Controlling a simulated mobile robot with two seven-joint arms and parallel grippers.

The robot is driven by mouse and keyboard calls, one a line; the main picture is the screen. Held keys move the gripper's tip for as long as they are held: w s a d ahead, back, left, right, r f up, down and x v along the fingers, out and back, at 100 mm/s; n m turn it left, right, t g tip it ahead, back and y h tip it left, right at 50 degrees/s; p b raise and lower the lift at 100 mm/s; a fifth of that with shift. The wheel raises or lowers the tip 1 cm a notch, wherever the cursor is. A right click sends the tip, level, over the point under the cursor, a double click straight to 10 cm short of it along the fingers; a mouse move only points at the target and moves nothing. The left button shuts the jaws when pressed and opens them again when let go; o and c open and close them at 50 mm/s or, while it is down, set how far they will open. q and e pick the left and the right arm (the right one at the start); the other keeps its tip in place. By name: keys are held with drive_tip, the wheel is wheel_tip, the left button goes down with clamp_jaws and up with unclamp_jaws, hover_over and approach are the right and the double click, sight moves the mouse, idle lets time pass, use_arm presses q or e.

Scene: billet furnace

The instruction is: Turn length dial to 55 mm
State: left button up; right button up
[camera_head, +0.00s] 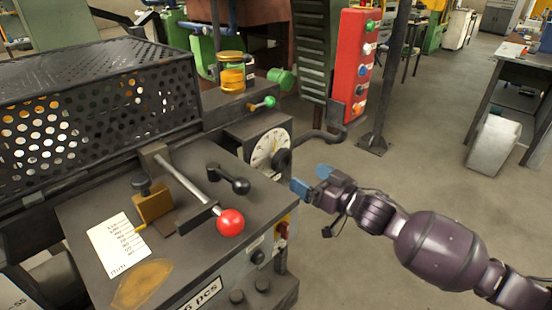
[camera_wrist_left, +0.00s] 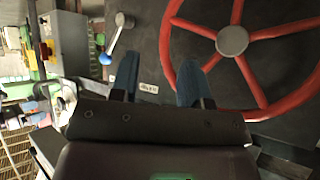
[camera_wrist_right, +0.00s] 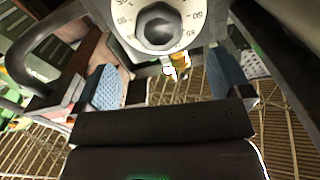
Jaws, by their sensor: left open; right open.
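The length dial is a white round scale (camera_head: 264,153) with a black knob (camera_head: 282,160) on the side of the dark machine. In the right wrist view the dial face (camera_wrist_right: 197,28) and its knob (camera_wrist_right: 158,27) fill the top middle, with the dial's top cut off. I cannot read its setting. My right gripper (camera_head: 312,180) is open and empty, just right of the knob and apart from it. In the right wrist view its blue-padded fingers (camera_wrist_right: 165,82) lie below the knob, one to each side. My left gripper (camera_wrist_left: 158,80) is open, outside the head view.
A red handwheel (camera_wrist_left: 232,40) lies beyond my left fingers. A red-ball lever (camera_head: 230,222), a black-handled lever (camera_head: 229,180) and a paper scale (camera_head: 117,247) are on the machine top. A red button box (camera_head: 354,65) stands behind.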

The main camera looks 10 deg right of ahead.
sight(284, 164)
drive_tip(key=x, duration=0.3)
drive_tip(key=b+x, duration=0.1)
drive_tip(key=x, duration=0.1)
drive_tip(key=shift+w+f, duration=0.1)
drive_tip(key=shift+f, duration=0.15)
drive_tip(key=b+x, duration=0.1)
drive_tip(key=x, duration=0.4)
drive_tip(key=shift+w+a+r, duration=0.1)
drive_tip(key=shift+w+a, duration=0.05)
drive_tip(key=shift+w, duration=0.1)
use_arm(q)
drive_tip(key=f, duration=0.2)
drive_tip(key=shift+s+f, duration=0.3)
drive_tip(key=shift+s+a+g, duration=0.1)
drive_tip(key=shift+g, duration=0.2)
use_arm(e)
drive_tip(key=c, duration=0.9)
